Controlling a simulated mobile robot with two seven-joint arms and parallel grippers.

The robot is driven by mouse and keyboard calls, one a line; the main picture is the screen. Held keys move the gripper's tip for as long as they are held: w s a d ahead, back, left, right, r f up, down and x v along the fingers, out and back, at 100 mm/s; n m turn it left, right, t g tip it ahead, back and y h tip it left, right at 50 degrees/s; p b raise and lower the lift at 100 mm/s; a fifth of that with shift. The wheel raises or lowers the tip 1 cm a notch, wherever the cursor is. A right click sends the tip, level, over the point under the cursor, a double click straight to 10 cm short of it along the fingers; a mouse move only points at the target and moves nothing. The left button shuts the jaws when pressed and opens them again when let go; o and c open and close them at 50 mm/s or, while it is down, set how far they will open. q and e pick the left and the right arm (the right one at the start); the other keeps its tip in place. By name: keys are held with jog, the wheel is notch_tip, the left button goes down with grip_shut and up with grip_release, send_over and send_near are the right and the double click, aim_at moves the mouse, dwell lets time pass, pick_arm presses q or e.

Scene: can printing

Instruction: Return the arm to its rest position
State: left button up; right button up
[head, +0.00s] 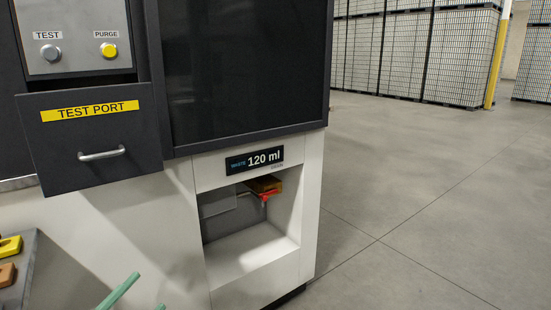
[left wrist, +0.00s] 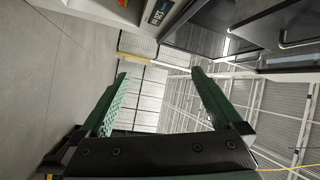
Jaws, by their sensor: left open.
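The green fingertips of my left gripper (head: 148,291) show at the bottom edge of the head view, in front of the white lower panel of the machine. The rest of that arm is out of the frame. In the left wrist view, the two green fingers of my left gripper (left wrist: 159,74) stand wide apart with nothing between them. The gripper touches nothing that I can see. My right gripper is in neither view.
The dark TEST PORT drawer (head: 92,130) has a metal handle. A recess below the 120 ml display (head: 254,160) holds a red-handled valve (head: 264,196). A grey surface with yellow and brown pieces (head: 10,247) is at lower left. Open floor (head: 420,190) lies right.

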pick_arm(q)
jog(key=s+d+f+n+g+y+b, duration=0.2)
jog(key=s+d+f+n+g, duration=0.2)
jog(key=s+d+f+n, duration=0.75)
jog(key=s+d+f+n+g+y+b, duration=0.2)
jog(key=s+f+n+g, duration=0.25)
jog(key=s+f, duration=0.8)
jog(key=w+a+r+y+p, duration=0.1)
jog(key=r+p, duration=0.9)
jog(key=p, duration=1)
jog(key=shift+w+a+r, duration=0.3)
jog(key=shift+w+a, duration=0.35)
jog(key=shift+a, duration=0.4)
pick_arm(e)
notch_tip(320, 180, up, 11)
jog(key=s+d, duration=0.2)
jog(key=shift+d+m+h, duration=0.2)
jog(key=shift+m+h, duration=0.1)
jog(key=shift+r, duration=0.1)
